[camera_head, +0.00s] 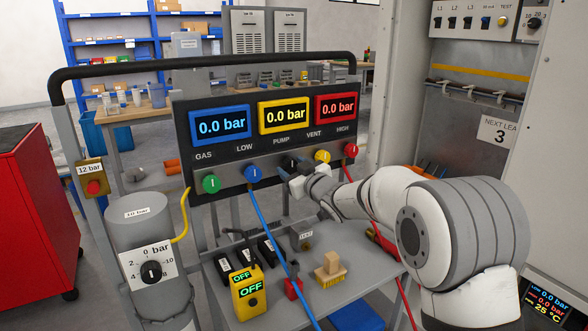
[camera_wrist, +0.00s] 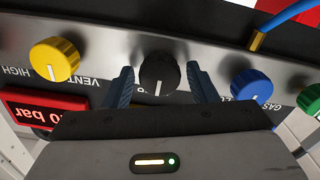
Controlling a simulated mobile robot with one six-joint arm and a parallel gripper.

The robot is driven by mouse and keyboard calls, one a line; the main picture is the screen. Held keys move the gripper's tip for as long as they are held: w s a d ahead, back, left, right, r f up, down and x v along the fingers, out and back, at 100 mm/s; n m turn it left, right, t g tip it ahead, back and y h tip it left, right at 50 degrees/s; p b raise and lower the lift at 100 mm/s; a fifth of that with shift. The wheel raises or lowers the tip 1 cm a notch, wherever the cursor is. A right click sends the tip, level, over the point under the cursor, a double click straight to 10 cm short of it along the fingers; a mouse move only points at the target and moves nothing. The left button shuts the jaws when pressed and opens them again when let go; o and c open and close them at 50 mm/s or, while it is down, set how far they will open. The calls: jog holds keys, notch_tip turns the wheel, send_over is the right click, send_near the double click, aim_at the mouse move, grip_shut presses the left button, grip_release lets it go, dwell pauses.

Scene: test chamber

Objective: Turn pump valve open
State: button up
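The pump valve is a black knob (camera_wrist: 158,72) on the panel's front, between the blue and yellow knobs. In the wrist view, which shows the panel upside down, its white mark points toward the displays. My gripper (camera_wrist: 160,82) is open, with one blue finger on each side of the black knob. A gap shows between each finger and the knob, so I see no contact. All three pressure displays read 0.0 bar.
The blue knob (camera_wrist: 251,88) and yellow knob (camera_wrist: 55,60) flank the fingers. A green knob (camera_head: 211,184) and red knob (camera_head: 350,150) sit farther out. A blue hose (camera_head: 268,228) and a red hose (camera_head: 378,222) hang in front. A yellow OFF device (camera_head: 250,292) stands below.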

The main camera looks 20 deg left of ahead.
jog(key=c, duration=0.8)
jog(key=shift+f+n+b, duration=0.1)
jog(key=shift+n+b, duration=0.3)
jog(key=shift+b, duration=0.15)
jog(key=n+b, duration=0.2)
jog(key=b, duration=0.1)
jog(key=shift+f+n, duration=0.1)
jog(key=shift+n, duration=0.3)
jog(key=n+b, duration=0.4)
jog(key=n, duration=0.1)
jog(key=shift+n, duration=0.3)
jog(key=n+b, duration=0.4)
jog(key=n, duration=0.1)
jog(key=shift+n+b, duration=1.1)
jog(key=shift+n, duration=0.8)
jog(key=o, duration=1)
jog(key=shift+r, duration=0.2)
